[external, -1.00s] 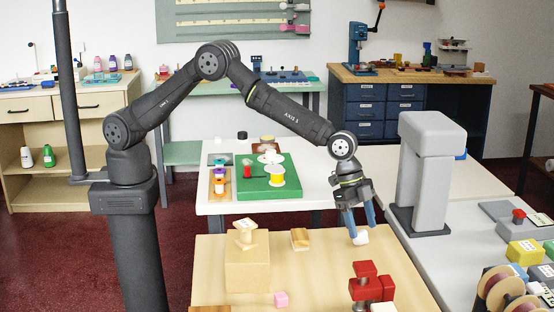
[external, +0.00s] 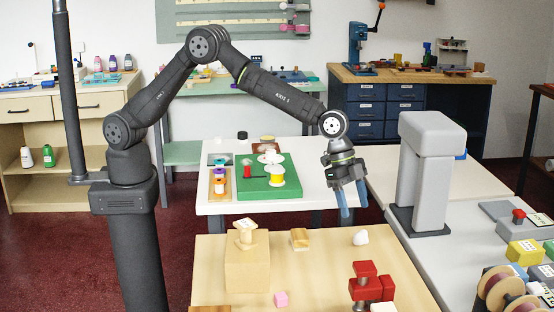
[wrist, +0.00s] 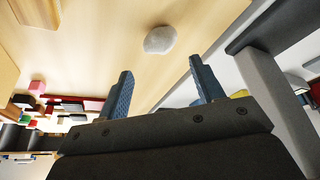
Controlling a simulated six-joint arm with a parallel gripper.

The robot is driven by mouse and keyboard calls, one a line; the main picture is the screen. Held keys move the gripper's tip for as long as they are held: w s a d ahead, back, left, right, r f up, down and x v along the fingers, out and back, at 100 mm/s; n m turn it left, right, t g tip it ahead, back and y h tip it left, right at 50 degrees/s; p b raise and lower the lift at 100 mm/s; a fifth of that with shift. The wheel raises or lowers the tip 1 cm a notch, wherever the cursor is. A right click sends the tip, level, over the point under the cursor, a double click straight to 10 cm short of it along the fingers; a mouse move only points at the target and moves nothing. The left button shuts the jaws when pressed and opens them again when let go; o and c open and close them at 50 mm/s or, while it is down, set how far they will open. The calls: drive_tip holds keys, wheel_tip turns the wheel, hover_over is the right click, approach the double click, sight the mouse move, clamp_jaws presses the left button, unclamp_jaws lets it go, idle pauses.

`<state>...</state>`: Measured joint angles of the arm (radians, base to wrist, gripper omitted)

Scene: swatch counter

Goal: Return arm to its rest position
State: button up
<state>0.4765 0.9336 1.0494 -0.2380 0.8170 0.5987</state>
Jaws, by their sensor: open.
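My gripper (external: 354,200) is open and empty, raised above the light wooden table (external: 320,272) with its blue fingers pointing down. It also shows in the wrist view (wrist: 163,85), with a clear gap between the fingers. A small whitish stone-like piece (external: 361,238) lies on the table below and slightly right of the fingertips, apart from them. The same piece shows grey in the wrist view (wrist: 160,40), beyond the fingertips.
On the wooden table stand a wooden block stack (external: 247,265), a small wooden block (external: 299,238), a pink cube (external: 281,299) and a red clamp-like object (external: 368,285). A tall grey post (external: 428,170) stands right of my gripper. A green board (external: 262,190) lies on the white table behind.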

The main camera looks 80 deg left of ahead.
sight(360, 230)
drive_tip(key=x, duration=0.8)
drive_tip(key=shift+s+f, duration=0.1)
drive_tip(key=shift+f, duration=0.1)
wheel_tip(360, 230, up, 4)
drive_tip(key=shift+r, duration=0.2)
drive_tip(key=s+d+r, duration=0.6)
drive_tip(key=s+r, duration=0.1)
drive_tip(key=s, duration=0.3)
drive_tip(key=s+d, duration=1.3)
drive_tip(key=d, duration=0.2)
drive_tip(key=shift+m, duration=0.4)
drive_tip(key=w+a+f, duration=0.1)
drive_tip(key=w+f, duration=0.1)
drive_tip(key=w, duration=0.1)
drive_tip(key=w+a+f, duration=0.1)
drive_tip(key=w+f, duration=0.2)
drive_tip(key=w, duration=0.1)
drive_tip(key=w+a+f, duration=0.1)
drive_tip(key=w+f, duration=0.2)
drive_tip(key=shift+w, duration=0.4)
drive_tip(key=shift+w+f, duration=0.15)
drive_tip(key=shift+f, duration=0.25)
drive_tip(key=shift+r, duration=0.15)
